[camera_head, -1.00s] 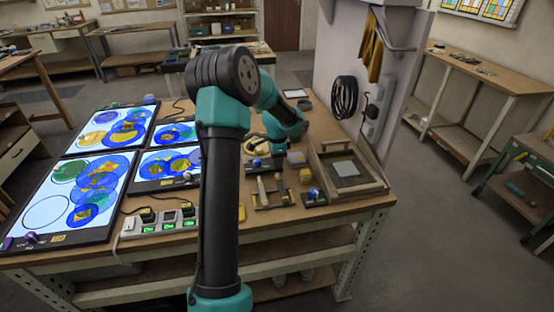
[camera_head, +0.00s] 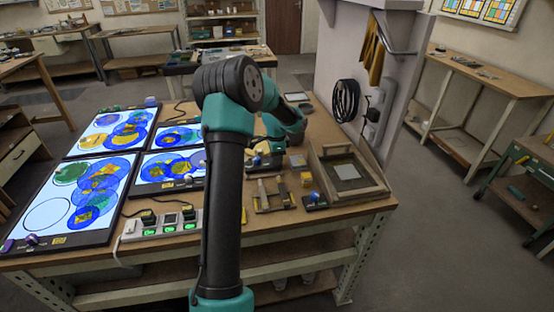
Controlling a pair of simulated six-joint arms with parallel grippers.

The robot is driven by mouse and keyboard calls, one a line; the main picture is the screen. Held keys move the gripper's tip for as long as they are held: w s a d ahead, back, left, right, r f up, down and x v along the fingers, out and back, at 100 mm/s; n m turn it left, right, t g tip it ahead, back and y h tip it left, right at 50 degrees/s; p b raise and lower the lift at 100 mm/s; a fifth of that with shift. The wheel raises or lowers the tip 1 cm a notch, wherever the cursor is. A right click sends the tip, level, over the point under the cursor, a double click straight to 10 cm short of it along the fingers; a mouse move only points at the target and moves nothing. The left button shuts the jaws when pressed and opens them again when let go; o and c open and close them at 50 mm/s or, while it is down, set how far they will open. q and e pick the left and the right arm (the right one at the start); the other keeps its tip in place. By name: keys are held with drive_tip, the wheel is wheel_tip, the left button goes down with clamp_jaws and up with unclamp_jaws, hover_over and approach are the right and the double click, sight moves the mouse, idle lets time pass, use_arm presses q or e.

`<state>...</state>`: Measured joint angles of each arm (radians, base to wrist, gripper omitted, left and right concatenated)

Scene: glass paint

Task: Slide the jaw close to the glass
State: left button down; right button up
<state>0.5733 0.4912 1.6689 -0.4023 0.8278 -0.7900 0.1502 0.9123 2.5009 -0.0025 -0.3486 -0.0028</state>
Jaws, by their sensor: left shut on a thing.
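My left arm rises through the middle of the view and bends down over the bench. My left gripper (camera_head: 259,155) is low beside the right edge of the light panels, partly hidden behind the arm. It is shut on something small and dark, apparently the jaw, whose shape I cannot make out. Glass pieces in blue, yellow and green lie on the lit panels; the nearest lit panel (camera_head: 172,168) is just left of the arm. Whether the jaw touches any glass is hidden. My right gripper is not in view.
A wooden tray (camera_head: 372,188) with a pale pane is at the bench's right end. A small wooden rack (camera_head: 273,208) and a black stand with a blue knob (camera_head: 314,200) stand in front. A power strip (camera_head: 160,232) with green lights lies near the front edge.

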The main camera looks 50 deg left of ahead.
use_arm(q)
drive_tip(key=c, duration=0.8)
unclamp_jaws()
drive_tip(key=shift+r, duration=0.1)
wheel_tip(320, 180, up, 17)
drive_tip(key=shift+r, duration=0.15)
